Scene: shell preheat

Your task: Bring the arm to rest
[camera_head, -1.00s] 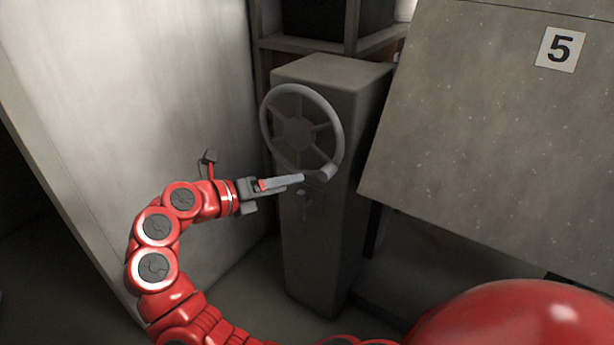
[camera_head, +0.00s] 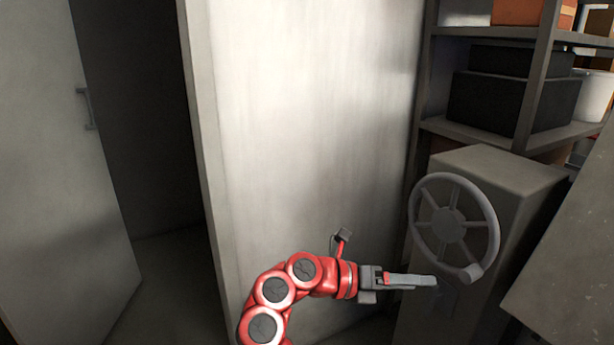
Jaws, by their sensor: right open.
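My right arm (camera_head: 301,271) is red and curves up from the bottom of the head view. Its grey gripper (camera_head: 430,281) points right and is open, with nothing seen between its fingers. The fingertips are just left of the lower rim of a grey spoked handwheel (camera_head: 451,222). A small knob (camera_head: 470,274) sits on the wheel's lower rim, a short gap from the fingertips in the picture. The wheel is on the face of a grey pedestal (camera_head: 500,165). My left gripper is not in view.
A pale upright panel (camera_head: 310,120) stands behind and left of my arm. A door with a handle (camera_head: 86,108) is at far left, with a dark opening beside it. A shelf with black boxes (camera_head: 508,100) and a white bucket (camera_head: 596,95) is at upper right.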

